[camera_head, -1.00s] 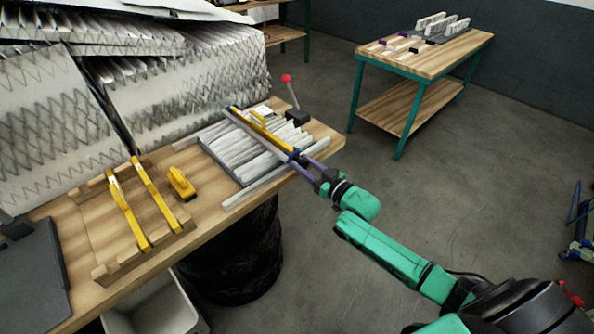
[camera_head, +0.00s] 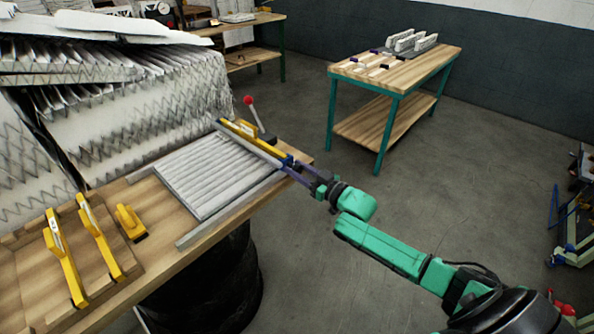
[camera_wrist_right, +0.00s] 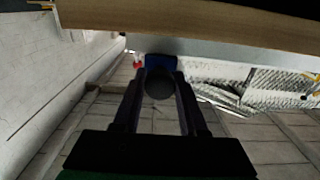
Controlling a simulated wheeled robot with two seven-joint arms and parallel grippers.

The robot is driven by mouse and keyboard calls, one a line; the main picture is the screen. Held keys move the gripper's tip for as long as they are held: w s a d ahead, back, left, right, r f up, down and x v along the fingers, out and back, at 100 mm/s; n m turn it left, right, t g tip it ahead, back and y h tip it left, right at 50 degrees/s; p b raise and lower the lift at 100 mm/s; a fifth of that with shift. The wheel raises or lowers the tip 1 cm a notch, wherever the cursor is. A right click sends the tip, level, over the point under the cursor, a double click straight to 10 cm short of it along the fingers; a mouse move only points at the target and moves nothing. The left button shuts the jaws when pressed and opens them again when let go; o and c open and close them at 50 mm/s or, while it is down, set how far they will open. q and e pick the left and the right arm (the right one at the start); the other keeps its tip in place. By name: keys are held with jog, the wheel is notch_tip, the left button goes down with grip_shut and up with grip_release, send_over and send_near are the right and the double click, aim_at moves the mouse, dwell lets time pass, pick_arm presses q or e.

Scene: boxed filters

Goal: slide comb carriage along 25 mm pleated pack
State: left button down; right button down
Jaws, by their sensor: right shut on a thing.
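The pleated pack (camera_head: 208,172) lies flat between two grey rails, its white pleats in even rows. The comb carriage (camera_head: 250,145), a grey bar with a yellow strip, spans the rails at the pack's right end. My right gripper (camera_head: 294,167) reaches in from the right and is shut on the carriage's near end, by a blue part. In the right wrist view, a dark round knob (camera_wrist_right: 159,84) sits between the fingers, with a blue block (camera_wrist_right: 160,61) just beyond. The comb's underside is hidden. My left gripper is not in view.
A red-knobbed lever (camera_head: 256,118) stands just beyond the carriage. Yellow tools (camera_head: 100,235) lie on a wooden fixture at left, with a yellow-handled block (camera_head: 130,222) beside them. Large pleated stacks (camera_head: 150,115) fill the back left. A green-legged table (camera_head: 395,75) stands apart across open floor.

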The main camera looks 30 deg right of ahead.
jog(key=shift+f, duration=0.1)
jog(key=shift+c, duration=2.3)
grip_release()
jog(key=shift+s+d, duration=0.2)
jog(key=shift+s, duration=0.35)
jog(key=v, duration=1.3)
jog(key=shift+s, duration=0.25)
